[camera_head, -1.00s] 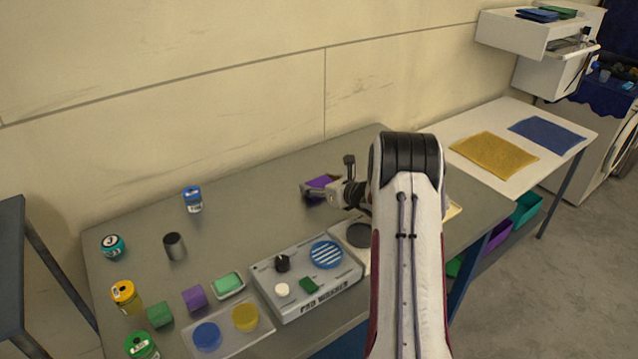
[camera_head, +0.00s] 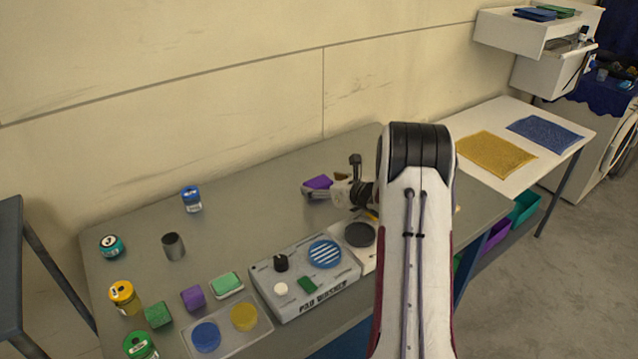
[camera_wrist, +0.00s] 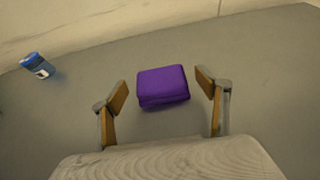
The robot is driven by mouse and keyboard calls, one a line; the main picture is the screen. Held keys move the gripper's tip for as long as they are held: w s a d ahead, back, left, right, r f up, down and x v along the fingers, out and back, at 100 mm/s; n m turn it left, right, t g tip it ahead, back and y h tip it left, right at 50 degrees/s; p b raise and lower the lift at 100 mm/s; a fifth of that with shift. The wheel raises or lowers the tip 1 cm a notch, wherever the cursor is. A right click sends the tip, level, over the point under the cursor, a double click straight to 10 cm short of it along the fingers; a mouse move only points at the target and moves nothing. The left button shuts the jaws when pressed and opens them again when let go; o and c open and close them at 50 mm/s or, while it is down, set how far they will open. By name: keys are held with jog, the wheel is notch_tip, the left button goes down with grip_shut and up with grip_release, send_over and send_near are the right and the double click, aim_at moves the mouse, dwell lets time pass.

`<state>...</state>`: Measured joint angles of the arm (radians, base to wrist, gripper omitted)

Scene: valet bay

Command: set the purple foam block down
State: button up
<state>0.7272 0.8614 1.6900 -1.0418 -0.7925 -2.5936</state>
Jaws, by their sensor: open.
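The purple foam block (camera_wrist: 163,86) lies on the grey table in the wrist view. It sits between and a little beyond the tips of my gripper (camera_wrist: 166,92), with a gap on each side. In the head view the block (camera_head: 318,182) shows at the far part of the table, partly behind my gripper (camera_head: 322,192). My gripper is open, and neither finger touches the block in the wrist view. A second, smaller purple cube (camera_head: 193,298) stands at the front left of the table.
A blue-labelled can (camera_head: 191,199) and a metal cup (camera_head: 173,246) stand to the left. The pad washer (camera_head: 318,300) and a tray of round pads (camera_head: 258,337) are at the front.

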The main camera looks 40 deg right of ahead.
aim_at(322, 185)
jog(key=shift+r, duration=3.5)
jog(key=shift+w+a+r+m, duration=0.15)
jog(key=shift+r+m, duration=0.15)
jog(key=shift+r, duration=0.25)
jog(key=s+a+r+m+g+h, duration=0.1)
jog(key=s+a+r+m+h, duration=0.15)
jog(key=r+m, duration=0.3)
jog(key=s+a+r+m+h, duration=0.1)
jog(key=a+r+m, duration=0.3)
jog(key=r, duration=0.2)
jog(key=s+a+r+m+g+h, duration=0.1)
jog(key=s+a+r+m+g, duration=0.1)
jog(key=s+a+r+m, duration=0.5)
jog(key=s+a+f+m+g+y, duration=0.2)
jog(key=s+a+m, duration=0.7)
jog(key=s, duration=0.7)
jog(key=s+a+f+m+g+y, duration=0.2)
jog(key=s+a+f+m, duration=0.3)
jog(key=s+a+m, duration=0.5)
jog(key=s+a+g, duration=0.1)
jog(key=s+a, duration=0.2)
jog(key=s, duration=0.3)
jog(key=shift+s+f, duration=0.3)
